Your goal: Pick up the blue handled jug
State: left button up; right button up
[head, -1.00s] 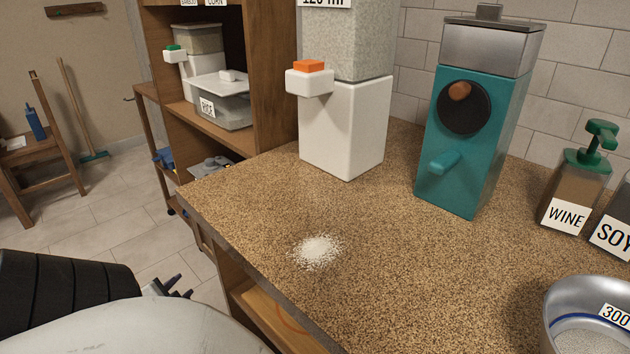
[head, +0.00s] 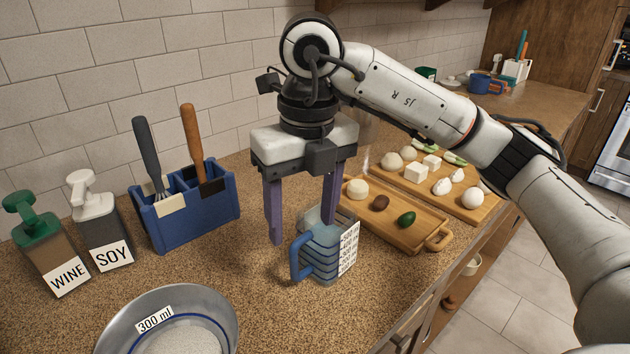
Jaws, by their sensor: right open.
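The blue handled jug (head: 322,262) stands upright on the speckled counter, near the middle of the head view. It is a clear measuring jug with blue bands, a white label with markings on its right side and a blue handle (head: 297,258) at its left. My right gripper (head: 303,230) points down at the jug, open, with its two purple fingers apart. The left finger is behind and left of the handle; the right finger overlaps the jug's top rim. I cannot tell whether either finger touches the jug. My left gripper is out of view.
A blue utensil holder (head: 190,218) stands behind left, with WINE (head: 50,255) and SOY (head: 102,235) dispensers beside it. A metal bowl (head: 215,310) marked 300 ml is at front left. A wooden tray (head: 385,228) with food lies close behind right. The counter's front edge is at right.

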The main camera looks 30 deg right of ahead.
aim_at(303, 239)
jog(key=shift+s+a+f+n+g, duration=0.1)
jog(key=shift+a+f+n+g, duration=0.1)
jog(key=shift+f+n+g, duration=0.35)
notch_tip(303, 239, down, 4)
jog(key=shift+r, duration=0.15)
jog(key=shift+f+p, duration=0.4)
jog(key=shift+f, duration=2.7)
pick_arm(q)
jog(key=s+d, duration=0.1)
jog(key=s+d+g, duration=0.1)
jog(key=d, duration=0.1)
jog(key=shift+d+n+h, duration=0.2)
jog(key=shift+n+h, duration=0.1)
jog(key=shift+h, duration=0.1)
pick_arm(e)
jog(key=shift+r, duration=0.1)
grip_shut()
